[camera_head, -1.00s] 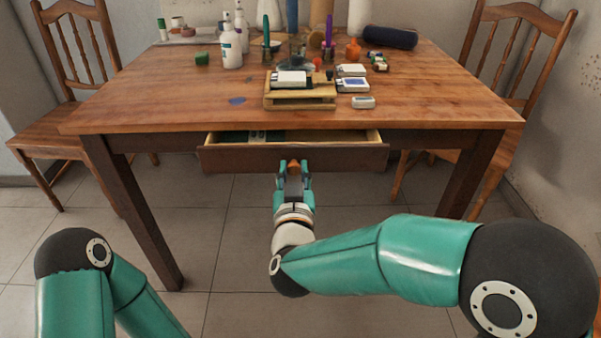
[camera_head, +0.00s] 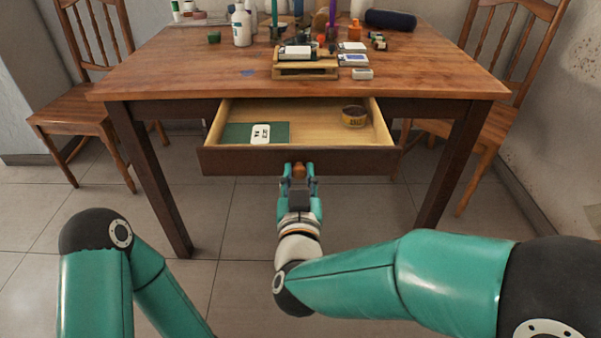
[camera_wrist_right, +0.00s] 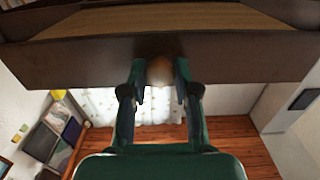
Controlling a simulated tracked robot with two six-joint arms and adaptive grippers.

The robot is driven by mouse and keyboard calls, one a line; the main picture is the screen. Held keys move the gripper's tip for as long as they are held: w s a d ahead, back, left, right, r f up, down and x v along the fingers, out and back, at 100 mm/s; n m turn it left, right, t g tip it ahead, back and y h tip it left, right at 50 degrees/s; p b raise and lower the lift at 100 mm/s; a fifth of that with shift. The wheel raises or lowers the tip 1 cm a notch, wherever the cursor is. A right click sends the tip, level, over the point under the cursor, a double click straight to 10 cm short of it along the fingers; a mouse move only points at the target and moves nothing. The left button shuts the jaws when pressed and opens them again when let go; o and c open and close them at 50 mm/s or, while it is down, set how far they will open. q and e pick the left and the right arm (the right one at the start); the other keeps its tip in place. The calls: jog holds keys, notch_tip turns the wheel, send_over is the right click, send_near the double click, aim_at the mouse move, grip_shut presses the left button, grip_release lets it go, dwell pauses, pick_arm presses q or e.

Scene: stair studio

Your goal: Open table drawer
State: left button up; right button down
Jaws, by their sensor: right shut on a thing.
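The wooden table (camera_head: 180,72) stands in front of me. Its drawer (camera_head: 240,162) is pulled well out, and its light wood inside shows. In the drawer lie a dark green flat item (camera_head: 236,132) with a white card (camera_head: 261,133) on it, and a round tin (camera_head: 354,116) at the right. My right gripper (camera_head: 299,172) is shut on the round wooden knob (camera_head: 299,170) at the middle of the drawer front. In the right wrist view the knob (camera_wrist_right: 160,71) sits between both fingers. My left gripper is out of the picture; only my left arm shows.
The tabletop holds a small wooden stand (camera_head: 305,71), a white bottle (camera_head: 242,27), a dark case (camera_head: 390,19) and several small items. Chairs stand at the left (camera_head: 75,105) and right (camera_head: 495,100). The tiled floor under the table looks clear.

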jog(key=c, duration=0.9)
grip_release()
jog(key=s, duration=0.7)
jog(key=shift+s+d, duration=0.2)
jog(key=shift+d, duration=0.1)
